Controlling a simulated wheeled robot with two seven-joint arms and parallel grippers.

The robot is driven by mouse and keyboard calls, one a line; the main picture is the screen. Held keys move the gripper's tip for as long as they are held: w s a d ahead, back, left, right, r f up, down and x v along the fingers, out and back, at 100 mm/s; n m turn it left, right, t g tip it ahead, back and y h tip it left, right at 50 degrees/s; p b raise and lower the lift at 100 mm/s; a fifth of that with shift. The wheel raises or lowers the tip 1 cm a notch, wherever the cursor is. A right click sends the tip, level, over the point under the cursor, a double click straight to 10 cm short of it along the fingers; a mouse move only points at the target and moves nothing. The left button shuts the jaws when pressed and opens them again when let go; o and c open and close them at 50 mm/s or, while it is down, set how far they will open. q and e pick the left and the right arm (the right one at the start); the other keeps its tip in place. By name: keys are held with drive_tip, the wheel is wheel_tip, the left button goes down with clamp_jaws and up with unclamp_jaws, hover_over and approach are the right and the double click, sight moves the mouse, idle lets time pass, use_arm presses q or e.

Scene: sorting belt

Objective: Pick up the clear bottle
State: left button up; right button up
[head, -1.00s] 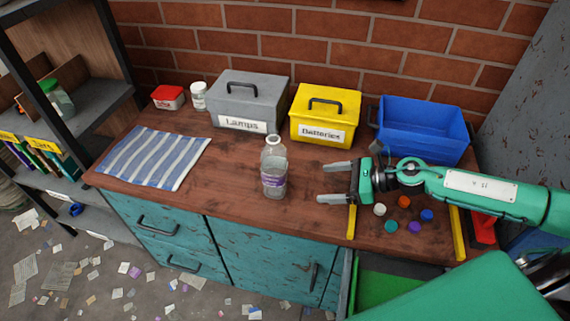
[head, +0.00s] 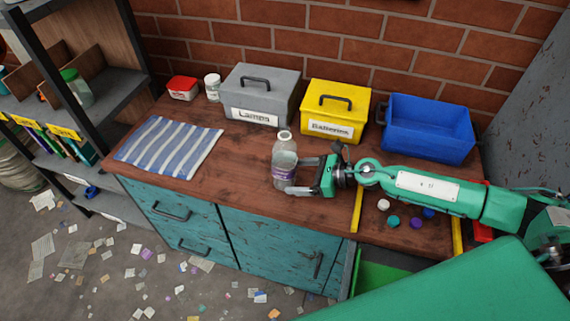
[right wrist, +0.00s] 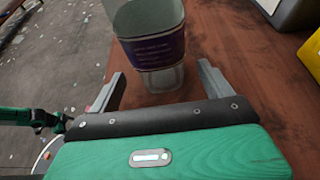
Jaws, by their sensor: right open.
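The clear bottle (head: 284,158), with a purple label and pale cap, stands upright on the wooden counter (head: 240,155). It also shows between my fingers in the right wrist view (right wrist: 150,45), where its top is cut off. My right gripper (head: 296,174) reaches in from the right at the height of the bottle's lower half. Its fingers are open, one on each side of the bottle; in the right wrist view (right wrist: 160,85) gaps show beside the bottle's lower part.
A grey Lamps box (head: 258,95), a yellow Batteries box (head: 335,108) and an open blue bin (head: 428,128) line the back. A striped cloth (head: 170,147) lies at left. Several coloured caps (head: 393,221) lie under my right arm.

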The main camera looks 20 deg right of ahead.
drive_tip(key=shift+r+p+x, duration=0.1)
drive_tip(key=shift+p+x, duration=0.05)
drive_tip(key=shift+x, duration=0.65)
drive_tip(key=shift+r+p+x, duration=0.15)
drive_tip(key=shift+x, duration=0.6)
use_arm(q)
drive_tip(key=shift+s+a+r, duration=0.15)
drive_tip(key=shift+s+r, duration=0.05)
drive_tip(key=shift+s, duration=0.55)
use_arm(e)
drive_tip(key=shift+w, duration=0.1)
drive_tip(key=c, duration=0.9)
drive_tip(key=shift+r, duration=0.1)
